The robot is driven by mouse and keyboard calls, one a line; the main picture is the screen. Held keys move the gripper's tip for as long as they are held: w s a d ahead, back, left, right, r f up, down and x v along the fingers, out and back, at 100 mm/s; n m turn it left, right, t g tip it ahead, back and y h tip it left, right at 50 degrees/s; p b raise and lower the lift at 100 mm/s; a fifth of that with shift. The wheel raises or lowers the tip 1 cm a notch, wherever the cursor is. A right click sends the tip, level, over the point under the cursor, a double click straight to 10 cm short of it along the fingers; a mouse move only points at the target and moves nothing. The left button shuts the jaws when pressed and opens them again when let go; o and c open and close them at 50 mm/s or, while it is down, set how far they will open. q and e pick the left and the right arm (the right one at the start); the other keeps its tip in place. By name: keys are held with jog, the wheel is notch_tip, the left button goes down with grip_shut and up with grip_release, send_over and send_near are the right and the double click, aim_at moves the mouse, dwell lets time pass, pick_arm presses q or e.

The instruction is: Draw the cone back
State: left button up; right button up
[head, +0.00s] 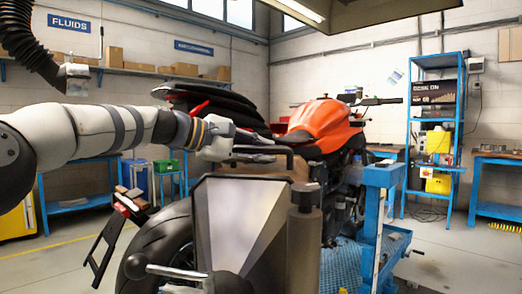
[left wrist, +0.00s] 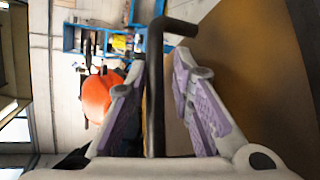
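The cone (head: 245,225) is a large grey metal tapered body in the lower middle of the head view, close to me and in front of the motorcycle. A black bar handle (head: 278,152) stands at its top. My left gripper (head: 258,148) reaches in from the left at the handle's height. In the left wrist view the black bar (left wrist: 156,100) runs between the two purple-padded fingers of the left gripper (left wrist: 162,68). The fingers are apart, with a clear gap to the right finger. The bar is nearer the left finger. My right gripper is not in view.
An orange and black motorcycle (head: 318,118) stands behind the cone, beside a blue lift post (head: 378,210). Its rear wheel (head: 160,245) is left of the cone. A blue shelf rack (head: 433,110) stands at the back right. Open floor (head: 470,260) lies at the right.

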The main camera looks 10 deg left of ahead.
pick_arm(q)
jog(key=shift+a+r, duration=0.1)
jog(key=shift+a, duration=0.05)
jog(key=v, duration=1.1)
jog(key=shift+s+a, duration=0.3)
jog(key=shift+s, duration=0.05)
